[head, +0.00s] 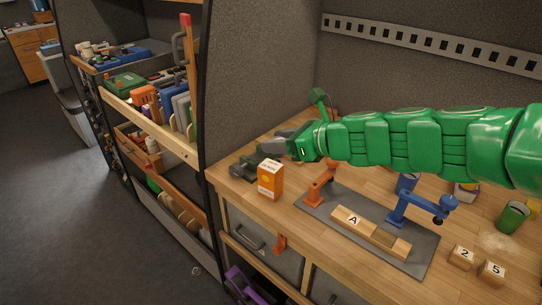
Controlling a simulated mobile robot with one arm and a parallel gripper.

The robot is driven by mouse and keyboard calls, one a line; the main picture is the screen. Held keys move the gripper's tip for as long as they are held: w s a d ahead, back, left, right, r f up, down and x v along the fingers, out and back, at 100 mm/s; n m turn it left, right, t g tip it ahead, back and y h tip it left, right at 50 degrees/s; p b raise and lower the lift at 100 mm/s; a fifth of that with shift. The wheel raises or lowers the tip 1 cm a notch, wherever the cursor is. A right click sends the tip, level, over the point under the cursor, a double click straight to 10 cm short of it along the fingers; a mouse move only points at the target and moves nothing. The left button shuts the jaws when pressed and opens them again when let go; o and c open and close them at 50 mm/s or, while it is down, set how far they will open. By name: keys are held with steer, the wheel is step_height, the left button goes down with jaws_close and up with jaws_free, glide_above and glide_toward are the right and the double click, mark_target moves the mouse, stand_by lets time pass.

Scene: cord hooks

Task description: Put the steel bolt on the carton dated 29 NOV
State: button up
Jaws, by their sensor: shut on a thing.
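An orange carton (270,182) with a white label stands upright on the wooden bench near its left front corner. Its small print is too small for me to read a date. My gripper (264,157) reaches left from the green arm, just behind and above the carton as seen here. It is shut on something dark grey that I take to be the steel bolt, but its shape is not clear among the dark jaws. No other carton shows plainly, and my arm hides part of the bench behind it.
A grey mat (414,262) holds an orange clamp (318,187), a blue clamp (408,207) and a wooden block marked A (352,219). Numbered blocks (461,257) and a green cup (513,217) are at right. A dark partition (258,75) rises at the bench's left.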

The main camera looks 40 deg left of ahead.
steer(key=w+a+f, duration=0.3)
steer(key=a, duration=0.1)
glide_above(271, 165)
steer(key=s+d, duration=0.1)
steer(key=f, duration=0.3)
steer(key=shift+d+f, duration=0.2)
steer(key=shift+f, duration=0.15)
steer(key=shift+w+a+f, duration=0.45)
steer(key=shift+a+f, duration=0.15)
steer(key=shift+f, duration=1.7)
steer(key=shift+f, duration=0.1)
steer(key=o, duration=1.1)
